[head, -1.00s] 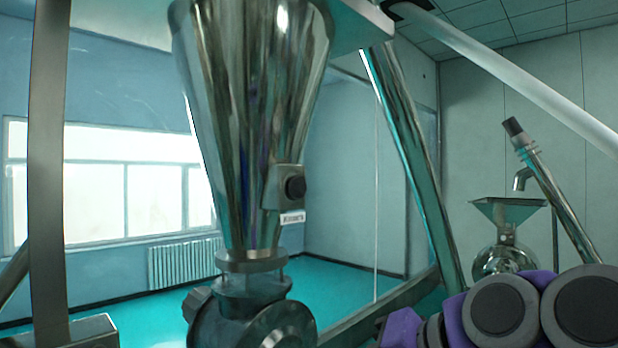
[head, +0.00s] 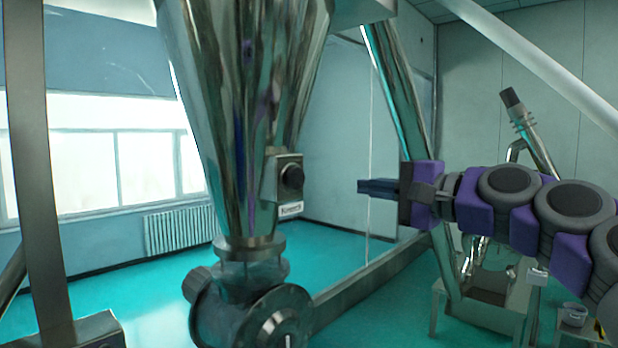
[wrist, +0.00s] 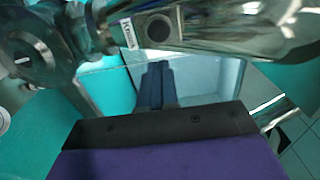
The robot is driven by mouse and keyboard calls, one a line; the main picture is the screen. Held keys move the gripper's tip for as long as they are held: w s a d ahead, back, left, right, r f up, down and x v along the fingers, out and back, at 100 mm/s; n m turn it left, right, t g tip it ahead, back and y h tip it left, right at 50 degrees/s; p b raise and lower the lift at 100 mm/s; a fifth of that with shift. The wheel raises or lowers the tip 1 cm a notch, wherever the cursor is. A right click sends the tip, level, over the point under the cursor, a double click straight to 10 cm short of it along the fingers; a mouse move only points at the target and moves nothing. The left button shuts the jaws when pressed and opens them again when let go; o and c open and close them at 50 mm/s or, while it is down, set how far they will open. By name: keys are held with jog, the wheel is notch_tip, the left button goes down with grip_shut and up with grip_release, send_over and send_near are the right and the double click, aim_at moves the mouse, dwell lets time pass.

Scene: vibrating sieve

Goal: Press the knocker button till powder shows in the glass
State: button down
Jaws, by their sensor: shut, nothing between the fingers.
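The knocker button (head: 291,176) is a round black knob on a grey box on the right side of the shiny steel cone hopper (head: 225,110). A small white label (head: 290,209) sits below it. In the wrist view the button (wrist: 158,28) is near the top, with the label (wrist: 128,33) to its left. My gripper (head: 362,187) is shut and empty, pointing left, to the right of the button and apart from it. It also shows in the wrist view (wrist: 157,66). The glass section (head: 253,275) lies under the hopper's flange; I cannot make out powder in it.
A dark valve housing (head: 250,315) sits below the glass. A slanted steel leg (head: 400,110) stands behind my gripper. A stand with a small cup (head: 574,314) is at the lower right. The space between gripper and button looks clear.

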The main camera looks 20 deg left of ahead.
aim_at(298, 177)
jog(key=p+x, duration=0.2)
jog(key=x, duration=1.1)
jog(key=shift+a+p, duration=0.1)
jog(key=shift+p, duration=0.3)
jog(key=shift+w+a, duration=0.15)
jog(key=shift+a, duration=0.35)
